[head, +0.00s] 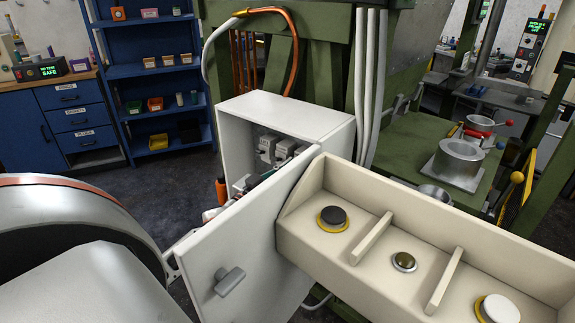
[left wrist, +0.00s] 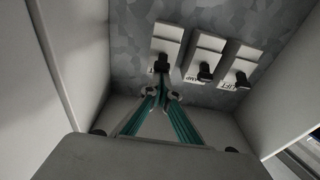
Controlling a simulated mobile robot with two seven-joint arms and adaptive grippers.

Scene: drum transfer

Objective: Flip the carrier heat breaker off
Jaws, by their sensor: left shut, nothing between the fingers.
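In the left wrist view three pale breakers hang in a row on the mottled grey back panel: a left breaker (left wrist: 168,36), a middle breaker (left wrist: 207,47) and a right breaker (left wrist: 243,58). Each has a black lever at its lower part. The right label reads "LIFT", the middle one ends in "MP", and the left label is mostly hidden. My left gripper (left wrist: 163,90), with teal fingers, is shut and empty just below the left breaker's lever; I cannot tell whether it touches. In the head view the white breaker box (head: 240,145) stands open. My right gripper is not in view.
The box's open door (head: 245,255) stands between my left arm and the button console (head: 420,230), which has several buttons. Box walls sit close on both sides of the left gripper. A blue shelf (head: 150,75) and green frame stand behind.

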